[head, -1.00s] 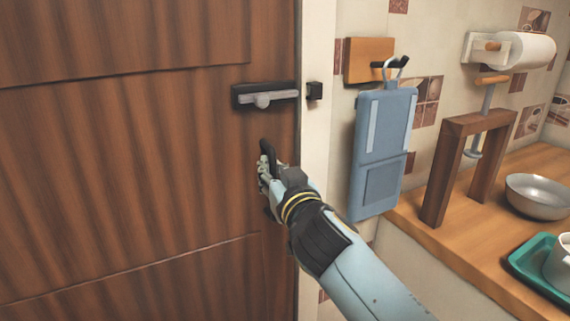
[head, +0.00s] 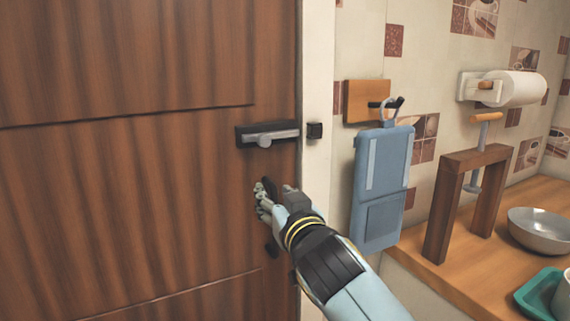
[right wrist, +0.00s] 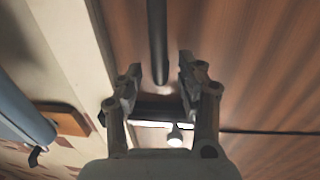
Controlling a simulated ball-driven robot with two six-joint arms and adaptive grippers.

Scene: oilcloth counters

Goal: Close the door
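The brown wooden door (head: 130,190) fills the left of the head view, its edge close along the white frame (head: 318,60). No clear gap shows there. A grey sliding bolt (head: 275,137) sits on a dark plate on the door, its tip short of the black catch (head: 314,131) on the frame. A dark upright handle (head: 272,248) is below the bolt, partly hidden by my right gripper (head: 268,200). In the right wrist view the right gripper (right wrist: 160,75) is open, with the handle bar (right wrist: 157,40) lined up between its fingers. Contact cannot be told. My left gripper is out of view.
A blue hanging board (head: 382,190) hangs from a hook right of the frame. A wooden counter (head: 420,262) at right holds a wooden stand (head: 442,215), a grey bowl (head: 540,232) and a green tray (head: 528,298). A paper roll (head: 520,88) is on the wall.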

